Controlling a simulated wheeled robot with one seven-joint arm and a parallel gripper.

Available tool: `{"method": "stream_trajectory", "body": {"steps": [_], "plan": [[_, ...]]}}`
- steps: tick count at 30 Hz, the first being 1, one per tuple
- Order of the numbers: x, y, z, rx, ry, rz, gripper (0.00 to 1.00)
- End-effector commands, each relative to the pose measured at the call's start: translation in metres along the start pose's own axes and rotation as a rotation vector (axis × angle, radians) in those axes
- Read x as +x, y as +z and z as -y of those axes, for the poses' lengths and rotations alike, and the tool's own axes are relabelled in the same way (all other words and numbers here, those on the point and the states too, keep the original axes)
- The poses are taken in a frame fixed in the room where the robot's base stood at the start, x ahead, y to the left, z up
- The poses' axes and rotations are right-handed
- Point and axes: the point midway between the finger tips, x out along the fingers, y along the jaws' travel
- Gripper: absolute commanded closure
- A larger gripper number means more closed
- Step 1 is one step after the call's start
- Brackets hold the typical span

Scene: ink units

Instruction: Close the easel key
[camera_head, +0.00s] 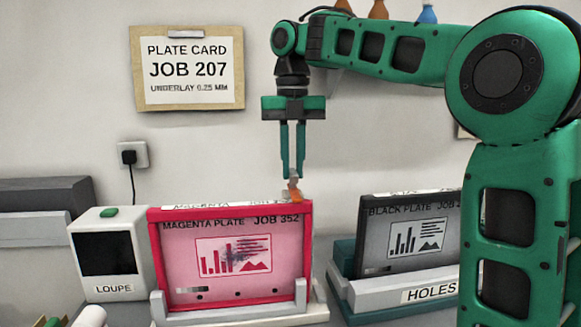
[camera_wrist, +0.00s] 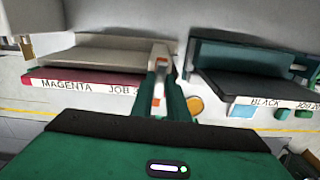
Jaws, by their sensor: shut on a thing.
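The magenta plate (camera_head: 232,293), labelled JOB 352, stands upright in a pale easel (camera_head: 240,314). It has a dark smudge on its printed picture. The easel key (camera_head: 295,190), a small orange and grey piece, is at the plate's top right corner. My gripper (camera_head: 292,176) points down from above with its narrow fingers shut on the key. In the wrist view the key (camera_wrist: 159,88) shows between the fingers, beside the end of the magenta plate's label strip (camera_wrist: 85,86). The fingers partly hide the key, so its exact angle is unclear.
A black plate (camera_head: 415,262) stands in a teal holder (camera_head: 343,260) to the right, behind a HOLES label. A white loupe box (camera_head: 110,245) stands close on the left. A JOB 207 plate card (camera_head: 188,68) hangs on the wall. A gap separates the two plates.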

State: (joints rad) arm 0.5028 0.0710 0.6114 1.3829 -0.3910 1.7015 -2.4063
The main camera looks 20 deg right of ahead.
Motion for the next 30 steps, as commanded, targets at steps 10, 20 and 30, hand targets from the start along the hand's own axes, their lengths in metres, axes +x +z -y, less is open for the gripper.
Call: {"method": "stream_trajectory", "body": {"steps": [10, 20, 30], "plan": [[0.0008, 0.0029, -0.0029, -0.061, 0.009, 0.007, 1.0], [0.0017, 0.0027, -0.0032, -0.064, 0.009, 0.005, 1.0], [0.0012, 0.0014, -0.002, -0.061, 0.005, 0.003, 0.67]]}}
